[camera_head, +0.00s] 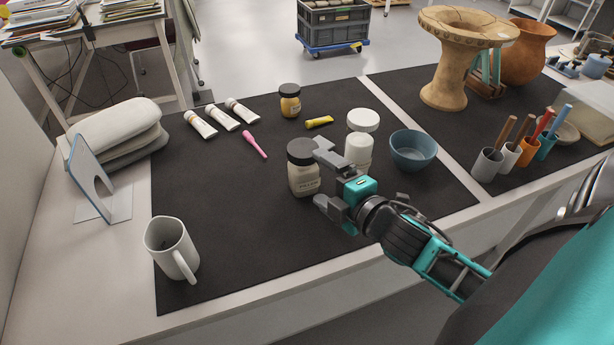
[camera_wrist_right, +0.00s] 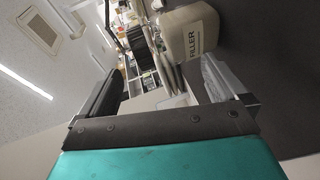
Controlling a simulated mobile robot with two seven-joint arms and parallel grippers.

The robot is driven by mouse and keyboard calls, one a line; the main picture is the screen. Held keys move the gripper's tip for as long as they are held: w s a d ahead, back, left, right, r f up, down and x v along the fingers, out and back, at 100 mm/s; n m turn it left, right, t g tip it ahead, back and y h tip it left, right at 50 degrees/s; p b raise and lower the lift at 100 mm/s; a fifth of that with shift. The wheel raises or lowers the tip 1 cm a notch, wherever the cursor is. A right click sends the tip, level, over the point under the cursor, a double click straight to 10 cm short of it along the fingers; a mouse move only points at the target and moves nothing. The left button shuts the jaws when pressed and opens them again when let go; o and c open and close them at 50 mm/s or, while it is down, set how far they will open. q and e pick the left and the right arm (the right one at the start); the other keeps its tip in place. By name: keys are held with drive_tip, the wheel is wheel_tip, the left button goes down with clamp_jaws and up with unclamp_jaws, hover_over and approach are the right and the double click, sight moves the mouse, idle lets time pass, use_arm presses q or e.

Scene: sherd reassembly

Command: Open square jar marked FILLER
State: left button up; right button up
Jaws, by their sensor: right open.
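The square jar (camera_head: 303,183) has a pale, cream-coloured body and a dark lid (camera_head: 300,148), and stands upright on the black mat in the middle of the head view. In the right wrist view the jar (camera_wrist_right: 190,34) shows its label, FILLER, turned sideways. The lid is on the jar. My right gripper (camera_head: 320,175) is open at the jar's right side, its upper finger near lid height and its lower finger low by the body. It also shows open in the wrist view (camera_wrist_right: 163,72). I cannot tell whether a finger touches the jar. My left gripper is not in view.
Close behind the right gripper stand a white-lidded jar (camera_head: 362,121), a small white jar (camera_head: 358,149) and a blue bowl (camera_head: 413,150). A mug (camera_head: 172,250) stands front left; the front mat is clear.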

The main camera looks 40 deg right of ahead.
sight(312, 182)
drive_tip(key=n, duration=0.2)
drive_tip(key=w+n, duration=0.1)
drive_tip(key=n, duration=0.2)
drive_tip(key=shift+d+h, duration=0.1)
drive_tip(key=shift+h, duration=0.2)
drive_tip(key=n, duration=0.4)
drive_tip(key=w+r+n+t+b, duration=0.1)
drive_tip(key=n, duration=0.2)
drive_tip(key=shift+w+d, duration=0.1)
drive_tip(key=shift+d, duration=0.05)
drive_tip(key=f+n+b, duration=0.4)
drive_tip(key=f+n+t+b, duration=0.1)
drive_tip(key=f+n+b, duration=0.1)
drive_tip(key=shift+w+f+n+h, duration=0.15)
drive_tip(key=shift+w+n+h, duration=0.15)
drive_tip(key=shift+w, duration=0.1)
drive_tip(key=shift+w+f, duration=0.15)
drive_tip(key=shift+w+r, duration=0.25)
drive_tip(key=shift+w, duration=0.2)
drive_tip(key=shift+w+d, duration=0.1)
drive_tip(key=shift+w, duration=0.55)
drive_tip(key=w, duration=0.5)
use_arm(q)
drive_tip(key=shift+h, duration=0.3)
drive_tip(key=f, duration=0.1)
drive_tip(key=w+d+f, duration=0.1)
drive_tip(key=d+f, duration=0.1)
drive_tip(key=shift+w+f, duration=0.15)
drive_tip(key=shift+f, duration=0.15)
